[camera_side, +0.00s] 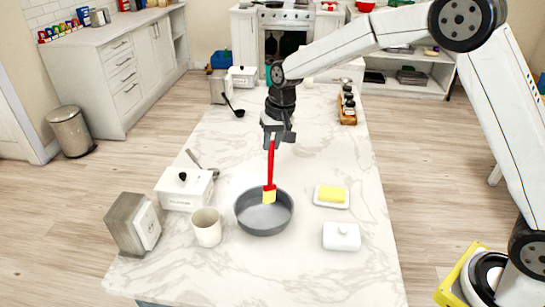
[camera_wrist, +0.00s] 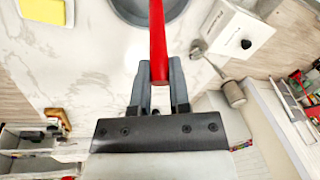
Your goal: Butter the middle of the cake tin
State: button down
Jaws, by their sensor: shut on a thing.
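A round grey cake tin (camera_side: 263,222) stands on the marble table, and part of it shows at the top of the wrist view (camera_wrist: 172,10). My gripper (camera_side: 272,140) is above the tin, shut on the red handle of a brush (camera_side: 271,165). The brush hangs upright with its pale yellow bristles (camera_side: 269,196) over the tin's far inner side. I cannot tell whether the bristles touch the tin. The red handle fills the middle of the wrist view (camera_wrist: 158,35). A yellow butter block (camera_side: 332,194) sits on a white dish (camera_side: 331,204) to the right of the tin.
A cream cup (camera_side: 206,227), a white lidded box (camera_side: 184,189) and a grey-white canister (camera_side: 134,223) stand left of the tin. A white butter-dish lid (camera_side: 341,236) lies to the right. A spice rack (camera_side: 347,105) stands farther back. The near table is clear.

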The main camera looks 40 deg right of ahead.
aim_at(272, 152)
jog(key=shift+f, duration=1.55)
jog(key=shift+r, duration=0.1)
